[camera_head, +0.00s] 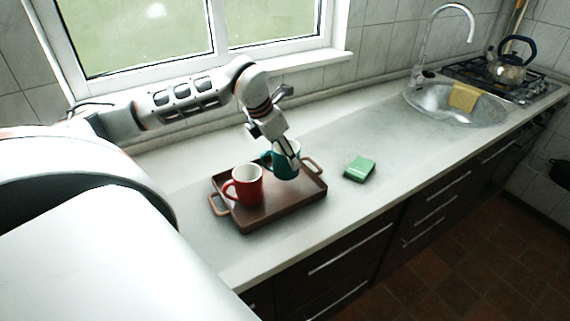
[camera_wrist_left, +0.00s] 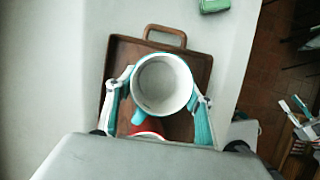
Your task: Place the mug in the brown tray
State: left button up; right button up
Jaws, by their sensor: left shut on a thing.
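A teal mug (camera_head: 286,166) with a white inside is at the right part of the brown tray (camera_head: 273,208). My left gripper (camera_head: 291,163) is shut on it from above. In the left wrist view the teal mug (camera_wrist_left: 162,84) sits between the two fingers of the gripper (camera_wrist_left: 160,95), over the tray (camera_wrist_left: 117,65). I cannot tell whether its base touches the tray. A red mug (camera_head: 244,185) stands in the left part of the tray. In the left wrist view the red mug (camera_wrist_left: 150,126) is mostly hidden. My right gripper is not in view.
A green sponge (camera_head: 359,168) lies on the counter right of the tray; it also shows in the left wrist view (camera_wrist_left: 214,5). A sink (camera_head: 455,104) with a yellow cloth (camera_head: 463,97) and a stove with a kettle (camera_head: 508,66) are farther right. The counter between sponge and sink is clear.

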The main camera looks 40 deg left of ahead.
pick_arm(q)
jog(key=shift+f, duration=1.7)
jog(key=o, duration=1.3)
jog(key=shift+f, duration=0.15)
jog(key=v, duration=1.2)
jog(key=shift+s+d, duration=0.1)
